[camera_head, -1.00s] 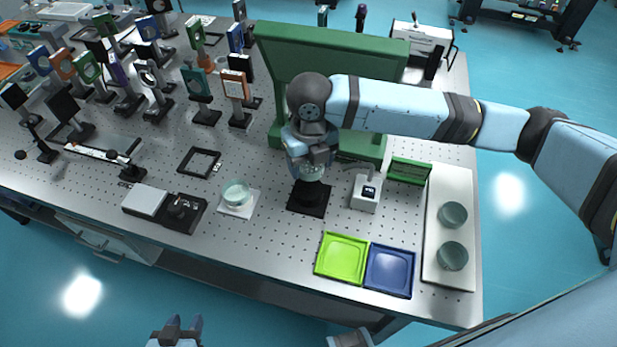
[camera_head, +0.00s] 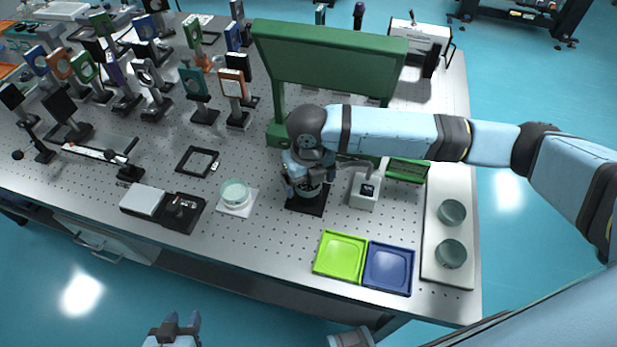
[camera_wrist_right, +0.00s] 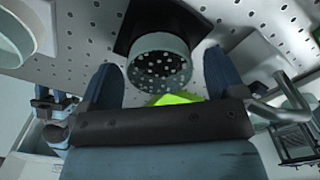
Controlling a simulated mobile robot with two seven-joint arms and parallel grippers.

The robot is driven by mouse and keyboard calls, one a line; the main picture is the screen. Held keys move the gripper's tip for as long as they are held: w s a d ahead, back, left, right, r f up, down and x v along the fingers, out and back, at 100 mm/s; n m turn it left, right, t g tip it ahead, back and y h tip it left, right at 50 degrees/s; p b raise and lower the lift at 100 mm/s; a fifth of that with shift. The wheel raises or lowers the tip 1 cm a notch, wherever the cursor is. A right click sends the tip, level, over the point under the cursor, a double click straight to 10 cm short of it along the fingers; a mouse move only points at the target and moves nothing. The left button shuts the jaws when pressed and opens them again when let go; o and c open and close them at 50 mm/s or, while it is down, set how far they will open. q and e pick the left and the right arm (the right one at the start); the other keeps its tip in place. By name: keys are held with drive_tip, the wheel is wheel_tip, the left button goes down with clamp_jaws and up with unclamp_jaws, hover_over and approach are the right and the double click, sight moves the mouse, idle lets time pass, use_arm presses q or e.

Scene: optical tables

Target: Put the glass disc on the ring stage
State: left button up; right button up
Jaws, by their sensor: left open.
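The glass disc (camera_head: 307,190) is at the black ring stage (camera_head: 299,207), partly hidden by my right gripper (camera_head: 308,186). In the right wrist view the clear round disc (camera_wrist_right: 160,64) lies between the two fingertips of the right gripper (camera_wrist_right: 163,75). A gap shows beside the right finger and a narrow one beside the left, so the gripper looks open around it. The black stage (camera_wrist_right: 135,14) shows behind the disc; whether the disc is fully seated cannot be told. My left gripper (camera_head: 173,325) is open and empty, off the table's front edge.
A pale round dish (camera_head: 235,193) on a white pad stands left of the stage. A small white device (camera_head: 366,190) stands close on the right. Green tray (camera_head: 340,256), blue tray (camera_head: 389,268) and two glass dishes (camera_head: 452,254) lie to the right. A green frame (camera_head: 330,60) rises behind.

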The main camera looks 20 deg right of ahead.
wheel_tip(320, 180, up, 12)
drive_tip(key=shift+r, duration=0.15)
idle(0.6)
drive_tip(key=shift+a, duration=0.1)
